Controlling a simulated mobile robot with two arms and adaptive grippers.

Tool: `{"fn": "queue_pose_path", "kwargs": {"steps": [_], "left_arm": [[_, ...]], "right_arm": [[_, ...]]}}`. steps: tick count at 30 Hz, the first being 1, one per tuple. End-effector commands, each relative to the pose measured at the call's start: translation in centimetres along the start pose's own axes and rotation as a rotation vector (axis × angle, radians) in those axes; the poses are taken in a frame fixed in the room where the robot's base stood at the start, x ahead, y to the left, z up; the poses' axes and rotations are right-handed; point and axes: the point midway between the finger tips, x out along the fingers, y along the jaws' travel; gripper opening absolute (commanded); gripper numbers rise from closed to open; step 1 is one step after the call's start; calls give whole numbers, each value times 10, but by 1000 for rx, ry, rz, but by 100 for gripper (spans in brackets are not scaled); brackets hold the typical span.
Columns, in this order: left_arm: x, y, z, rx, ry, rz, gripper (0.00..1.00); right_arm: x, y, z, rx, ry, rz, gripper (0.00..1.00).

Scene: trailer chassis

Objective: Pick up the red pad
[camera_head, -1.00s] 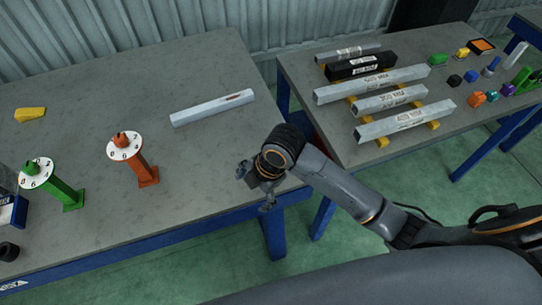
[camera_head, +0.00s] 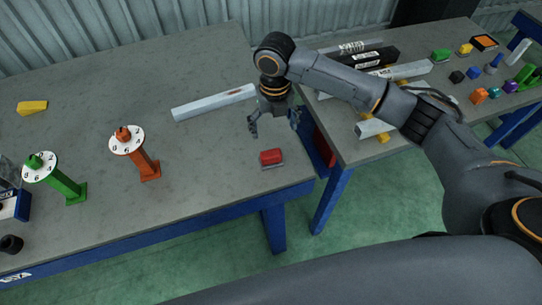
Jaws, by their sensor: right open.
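The red pad (camera_head: 271,157) is a small red block with a grey lower edge. It lies on the left table near its front right corner. My right gripper (camera_head: 274,128) is open and empty, pointing down, with its fingers spread. In the picture it sits just above and behind the pad, apart from it. My left gripper is not in view.
A long grey bar (camera_head: 213,103) lies behind on the left table (camera_head: 140,225). An orange stand (camera_head: 148,165) and a green stand (camera_head: 68,187) are at left, with a yellow wedge (camera_head: 32,107). The right table (camera_head: 395,158) holds several bars and small coloured blocks.

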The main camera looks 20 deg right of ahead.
Motion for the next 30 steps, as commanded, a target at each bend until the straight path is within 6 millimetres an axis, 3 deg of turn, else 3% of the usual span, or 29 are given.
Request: {"fn": "queue_pose_path", "kwargs": {"steps": [9, 17, 24, 30], "left_arm": [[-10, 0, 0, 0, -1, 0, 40], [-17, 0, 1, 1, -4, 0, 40], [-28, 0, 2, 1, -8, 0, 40], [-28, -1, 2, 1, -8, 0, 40]], "right_arm": [[59, 1, -1, 1, 3, 0, 85], [78, 4, -1, 1, 3, 1, 85], [112, 9, 0, 2, 2, 1, 85], [122, 9, 0, 0, -1, 1, 85]]}}
